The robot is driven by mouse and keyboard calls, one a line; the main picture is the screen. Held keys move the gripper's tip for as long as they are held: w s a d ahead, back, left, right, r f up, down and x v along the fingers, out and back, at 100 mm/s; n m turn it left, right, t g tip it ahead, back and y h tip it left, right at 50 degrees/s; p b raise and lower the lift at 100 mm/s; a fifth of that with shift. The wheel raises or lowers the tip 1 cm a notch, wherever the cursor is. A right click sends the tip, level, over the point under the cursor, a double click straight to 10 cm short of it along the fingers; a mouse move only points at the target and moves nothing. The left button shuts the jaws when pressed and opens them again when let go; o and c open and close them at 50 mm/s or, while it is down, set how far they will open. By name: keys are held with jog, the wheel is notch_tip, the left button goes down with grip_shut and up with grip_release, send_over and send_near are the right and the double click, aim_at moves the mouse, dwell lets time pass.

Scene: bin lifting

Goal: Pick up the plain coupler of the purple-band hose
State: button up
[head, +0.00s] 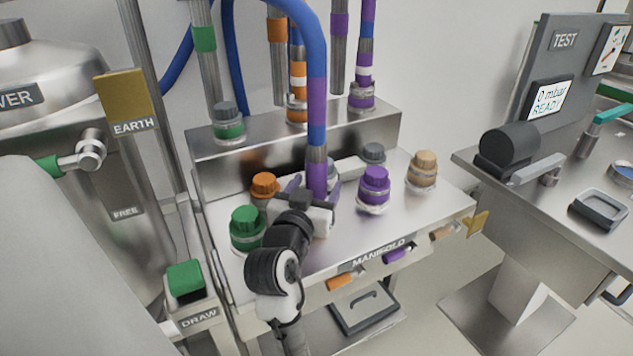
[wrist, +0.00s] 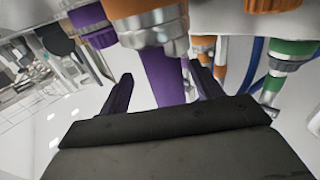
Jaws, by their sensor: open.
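A blue hose with a purple band (head: 317,100) arcs over from the upper left and hangs down to the manifold. Below the band are a grey section (head: 317,154) and a plain purple end piece (head: 316,180). My gripper (head: 313,190) is open at this end piece, with one finger on each side. In the wrist view a purple cylinder (wrist: 167,82) shows between my two fingers (wrist: 160,85). I cannot tell whether the fingers touch it. The lower tip of the end piece is hidden behind my gripper in the head view.
Capped ports stand close by on the manifold (head: 345,248): green (head: 246,230), orange (head: 264,186), purple (head: 375,188) and tan (head: 422,170). Another purple-marked hose (head: 364,75) stands on the rear ledge beside an orange-striped one (head: 297,82). A test bench (head: 590,225) is at the right.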

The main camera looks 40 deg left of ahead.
jog(key=x, duration=0.2)
jog(key=p+x, duration=0.1)
jog(key=x, duration=0.1)
jog(key=shift+a+r, duration=0.3)
jog(key=shift+c, duration=0.5)
jog(key=c, duration=1.2)
jog(key=shift+o, duration=0.2)
notch_tip(320, 180, up, 20)
